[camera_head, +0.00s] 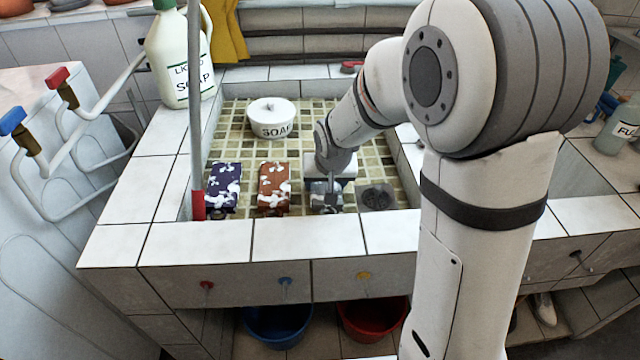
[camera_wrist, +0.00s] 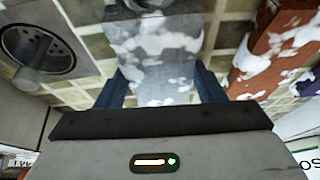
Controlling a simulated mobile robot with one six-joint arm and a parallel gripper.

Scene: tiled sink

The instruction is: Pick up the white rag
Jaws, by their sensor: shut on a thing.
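The white rag (camera_wrist: 155,50) is a pale grey-white folded block with patches of foam. In the wrist view it lies between the two dark blue fingers of my gripper (camera_wrist: 163,88), one on each side, and the gripper is shut on it. In the head view my gripper (camera_head: 326,188) points down into the tiled sink and hides much of the rag (camera_head: 327,207). The rag is at or close to the sink floor; I cannot tell whether it touches.
In the sink, a brown-red foamy rag (camera_head: 273,187) and a purple one (camera_head: 223,185) are left of my gripper. The drain (camera_head: 377,198) is right of it. A white soap bowl (camera_head: 272,118) stands behind. A red-based pole (camera_head: 196,120) and a liquid soap bottle (camera_head: 178,55) are left.

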